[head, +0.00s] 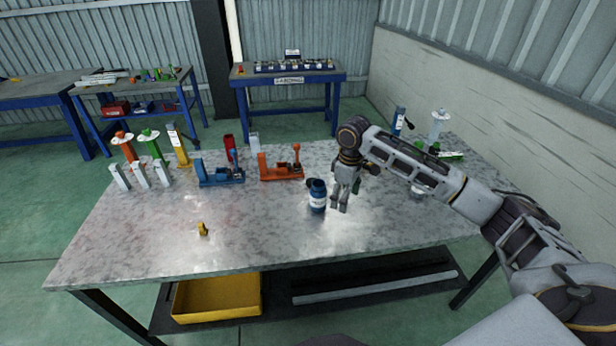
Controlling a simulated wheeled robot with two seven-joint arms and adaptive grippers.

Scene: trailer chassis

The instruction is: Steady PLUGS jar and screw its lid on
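A blue jar (317,200) with a white label stands upright on the metal table, right of its middle. The label is too small to read. The jar's top looks dark blue, and I cannot tell whether a lid sits on it. A small dark round piece (310,183) shows just behind the jar's upper left and is partly hidden; I cannot tell if it is the lid. My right gripper (339,208) points down just right of the jar, seemingly apart from it. Its fingertips are close together and small, so its opening is unclear. My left gripper is out of view.
Orange (281,172) and blue (219,175) clamp-like fixtures stand behind and left of the jar. A small yellow-brown piece (203,230) lies at front left. Several coloured posts stand at the table's far left. The front middle of the table (260,235) is clear.

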